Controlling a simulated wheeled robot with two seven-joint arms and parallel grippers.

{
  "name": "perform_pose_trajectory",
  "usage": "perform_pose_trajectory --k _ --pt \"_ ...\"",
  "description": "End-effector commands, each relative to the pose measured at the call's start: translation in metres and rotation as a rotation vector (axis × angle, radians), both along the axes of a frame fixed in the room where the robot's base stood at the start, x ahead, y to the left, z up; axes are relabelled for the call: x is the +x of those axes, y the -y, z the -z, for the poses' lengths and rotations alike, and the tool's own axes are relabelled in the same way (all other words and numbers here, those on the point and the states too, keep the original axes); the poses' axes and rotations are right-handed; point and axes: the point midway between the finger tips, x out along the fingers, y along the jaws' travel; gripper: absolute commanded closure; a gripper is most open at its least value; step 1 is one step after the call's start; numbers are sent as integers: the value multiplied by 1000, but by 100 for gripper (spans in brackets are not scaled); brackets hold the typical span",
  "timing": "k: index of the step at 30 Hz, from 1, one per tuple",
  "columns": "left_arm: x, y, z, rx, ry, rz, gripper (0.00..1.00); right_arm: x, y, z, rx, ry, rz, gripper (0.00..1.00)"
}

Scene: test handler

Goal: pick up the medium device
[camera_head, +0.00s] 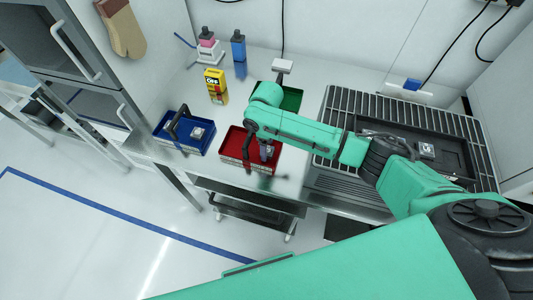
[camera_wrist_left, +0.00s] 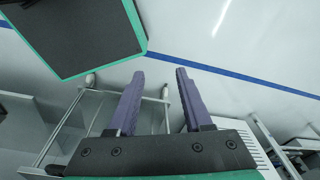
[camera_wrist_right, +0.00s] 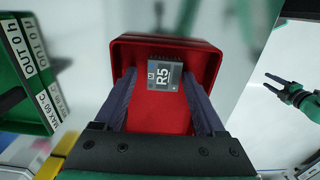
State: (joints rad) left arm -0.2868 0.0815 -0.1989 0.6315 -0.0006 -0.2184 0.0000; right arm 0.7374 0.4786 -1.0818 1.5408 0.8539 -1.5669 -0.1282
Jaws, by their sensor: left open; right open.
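In the right wrist view, a small grey square device marked "M" and "R5" (camera_wrist_right: 164,76) lies in the red tray (camera_wrist_right: 204,60), close to its far wall. My right gripper (camera_wrist_right: 160,82) is open above this tray, its two fingers apart with the device between and just beyond their tips. In the head view my right gripper (camera_head: 266,150) reaches down over the right side of the red tray (camera_head: 232,139), and I cannot make out the device there. My left gripper (camera_wrist_left: 160,73) is open and empty, over the floor in the left wrist view.
A blue tray (camera_head: 172,145) with another device (camera_head: 198,133) stands left of the red one. A green tray (camera_head: 292,99) is behind. A yellow box (camera_head: 216,86) and bottles stand at the back. At right, a device (camera_head: 426,149) sits on a dark ribbed machine (camera_head: 345,100).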

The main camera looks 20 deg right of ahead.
Motion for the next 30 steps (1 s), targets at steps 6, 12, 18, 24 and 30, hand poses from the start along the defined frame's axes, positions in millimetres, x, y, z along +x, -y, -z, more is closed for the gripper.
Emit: perform_pose_trajectory --k 6,12,18,24,30 --pt "-7 0 1 1 -12 0 50 0 0 2 0 1 -1 28" --pt "-22 -1 2 2 -36 -1 50 0 0 2 1 1 -1 92" --pt "-19 0 -3 1 -33 0 50 0 0 -3 1 1 -1 98" --pt "-15 0 -17 1 -26 0 50 0 0 -15 1 1 -1 98" --pt "-14 1 -30 0 -25 0 50 0 0 -26 1 1 -1 98"
